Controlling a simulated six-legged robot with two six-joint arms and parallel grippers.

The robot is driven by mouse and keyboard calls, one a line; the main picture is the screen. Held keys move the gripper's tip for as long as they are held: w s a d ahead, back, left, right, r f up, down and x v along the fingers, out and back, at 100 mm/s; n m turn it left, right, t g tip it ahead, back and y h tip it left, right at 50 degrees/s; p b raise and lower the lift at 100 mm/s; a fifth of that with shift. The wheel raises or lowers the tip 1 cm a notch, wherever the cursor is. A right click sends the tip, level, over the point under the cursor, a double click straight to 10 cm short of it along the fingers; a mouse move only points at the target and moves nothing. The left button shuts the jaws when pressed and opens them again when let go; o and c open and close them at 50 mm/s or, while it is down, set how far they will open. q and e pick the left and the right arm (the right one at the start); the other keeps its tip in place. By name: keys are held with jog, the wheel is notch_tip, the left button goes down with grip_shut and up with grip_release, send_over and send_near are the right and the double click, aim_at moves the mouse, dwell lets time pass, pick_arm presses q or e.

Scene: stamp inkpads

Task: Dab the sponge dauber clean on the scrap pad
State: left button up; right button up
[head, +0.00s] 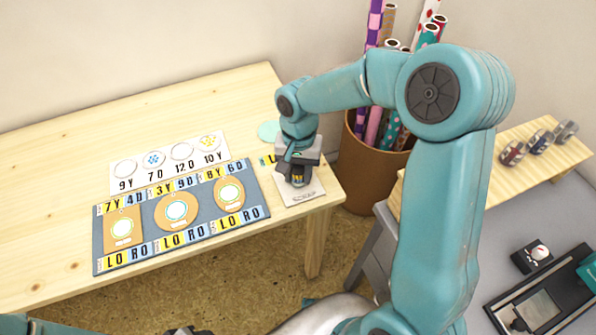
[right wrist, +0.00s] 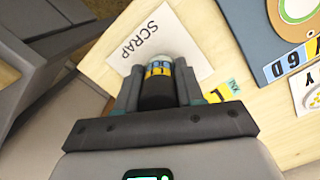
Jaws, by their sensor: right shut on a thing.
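The scrap pad (head: 308,193), a white sheet, lies at the table's front right corner; the right wrist view shows its word SCRAP (right wrist: 150,38). My right gripper (head: 296,178) points down over the pad. It is shut on the sponge dauber (right wrist: 158,85), which has a dark body, a yellow and blue band and a pale end. In the right wrist view the pale end lies over the pad. I cannot tell whether it touches. Only a dark bit of what may be my left gripper (head: 186,330) shows at the bottom edge; its fingers are hidden.
A blue-grey mat (head: 190,232) with several tan tags lies left of the pad. A white card (head: 165,172) with circles lies behind it. A pale green disc (head: 269,131) lies behind my gripper. A brown bin (head: 363,165) of paper rolls stands beyond the table's right end.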

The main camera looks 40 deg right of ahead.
jog(key=shift+r, duration=0.25)
notch_tip(320, 180, up, 5)
jog(key=p, duration=0.3)
jog(key=shift+f+p, duration=0.2)
jog(key=shift+p, duration=0.1)
jog(key=shift+f, duration=0.1)
jog(key=shift+f+b, duration=1.9)
jog(key=shift+f, duration=0.35)
jog(key=shift+f+b, duration=0.55)
jog(key=shift+f, duration=0.05)
jog(key=shift+r, duration=0.1)
dwell(0.4)
jog(key=shift+r+p, duration=0.5)
jog(key=shift+r, duration=0.1)
